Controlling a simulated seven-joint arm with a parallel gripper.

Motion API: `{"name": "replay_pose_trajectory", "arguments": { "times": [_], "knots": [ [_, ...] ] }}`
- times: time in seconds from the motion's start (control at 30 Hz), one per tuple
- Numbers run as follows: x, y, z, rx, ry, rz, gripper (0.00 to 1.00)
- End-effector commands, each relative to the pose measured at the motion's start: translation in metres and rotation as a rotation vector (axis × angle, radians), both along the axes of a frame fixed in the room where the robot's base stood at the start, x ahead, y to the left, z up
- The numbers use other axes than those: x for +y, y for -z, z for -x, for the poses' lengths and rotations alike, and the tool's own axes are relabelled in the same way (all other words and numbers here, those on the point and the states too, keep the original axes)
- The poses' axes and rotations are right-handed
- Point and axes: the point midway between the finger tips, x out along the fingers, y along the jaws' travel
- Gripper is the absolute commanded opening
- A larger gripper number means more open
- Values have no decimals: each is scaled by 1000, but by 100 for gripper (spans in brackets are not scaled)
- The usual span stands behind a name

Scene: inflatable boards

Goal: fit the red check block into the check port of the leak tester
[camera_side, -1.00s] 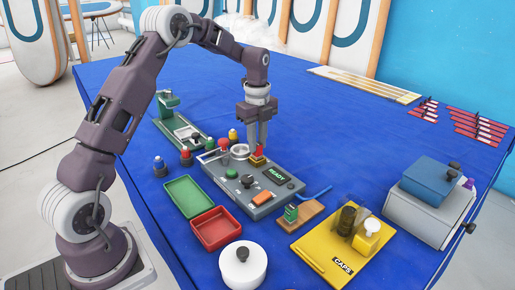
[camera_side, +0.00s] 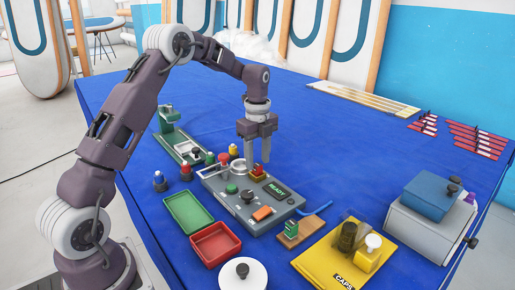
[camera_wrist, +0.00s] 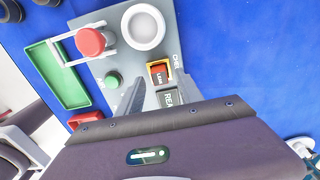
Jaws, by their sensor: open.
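The grey leak tester (camera_side: 240,205) lies on the blue table, its screen (camera_side: 277,192) reading READY. The red check block (camera_side: 258,169) sits in the yellow-rimmed check port of the tester. In the wrist view, the red block (camera_wrist: 161,74) shows inside the port's frame, beside lettering that is partly cut off. I cannot tell how deep it sits. My gripper (camera_side: 257,162) is open and points down just over the block. In the wrist view, its fingers reach in beside the port and the block's face is in plain sight.
A red knob (camera_wrist: 90,41) and a white round cup (camera_wrist: 143,27) stand near the port. Green (camera_side: 188,212) and red (camera_side: 215,244) trays lie in front of the tester. A yellow caps board (camera_side: 325,265) is to the right.

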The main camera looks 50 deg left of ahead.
Motion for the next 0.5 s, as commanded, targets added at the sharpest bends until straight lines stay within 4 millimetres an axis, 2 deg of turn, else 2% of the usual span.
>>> {"name": "replay_pose_trajectory", "arguments": {
  "times": [0.1, 0.3, 0.5],
  "knots": [
    [1, -33, -1, -6, -1, -3, 43],
    [1, -84, -1, -5, -1, -2, 43],
    [0, -106, 0, -1, 0, 0, 43]
  ]
}}
